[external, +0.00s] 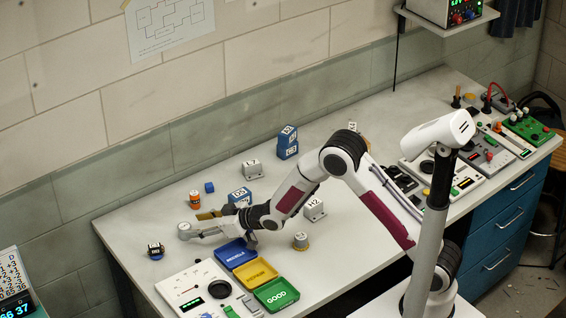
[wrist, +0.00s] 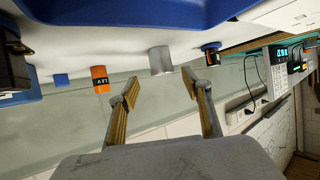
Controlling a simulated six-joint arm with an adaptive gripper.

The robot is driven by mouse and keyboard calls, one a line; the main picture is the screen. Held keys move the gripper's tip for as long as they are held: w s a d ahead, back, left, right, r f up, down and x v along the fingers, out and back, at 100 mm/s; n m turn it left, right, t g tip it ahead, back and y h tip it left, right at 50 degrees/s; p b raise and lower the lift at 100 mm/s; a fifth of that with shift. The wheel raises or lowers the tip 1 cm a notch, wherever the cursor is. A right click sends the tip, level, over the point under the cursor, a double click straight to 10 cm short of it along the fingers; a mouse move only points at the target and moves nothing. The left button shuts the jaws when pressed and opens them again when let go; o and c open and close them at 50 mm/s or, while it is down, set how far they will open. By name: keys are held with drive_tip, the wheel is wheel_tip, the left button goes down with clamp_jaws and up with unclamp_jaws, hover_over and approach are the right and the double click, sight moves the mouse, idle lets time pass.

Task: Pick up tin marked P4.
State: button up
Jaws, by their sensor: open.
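My gripper (external: 196,224) is open, low over the left part of the bench. In the wrist view its two fingers (wrist: 153,90) are apart with nothing between them. A plain silver-grey tin (wrist: 160,60) stands just beyond the fingertips; it also shows in the external view (external: 184,230). I see no marking on it. An orange tin (external: 195,199) stands behind the gripper; its label in the wrist view (wrist: 100,79) is not clearly legible. A dark tin with an orange band (external: 155,250) stands at the left. A grey tin with a tan base (external: 301,241) is right of the trays. I cannot read P4 on any.
Blue (external: 236,252), yellow (external: 255,272) and green (external: 276,294) trays lie in front of the arm. Blue and white marked blocks, such as the stacked pair (external: 287,142), stand behind. A panel (external: 196,291) is at the front left. The bench's left end is mostly clear.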

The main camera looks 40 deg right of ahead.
sight(188, 228)
drive_tip(key=shift+w+a+f, duration=0.1)
drive_tip(key=shift+w+a, duration=0.1)
idle(0.3)
drive_tip(key=shift+x, duration=2.55)
drive_tip(key=shift+s+a, duration=0.1)
drive_tip(key=c, duration=1.2)
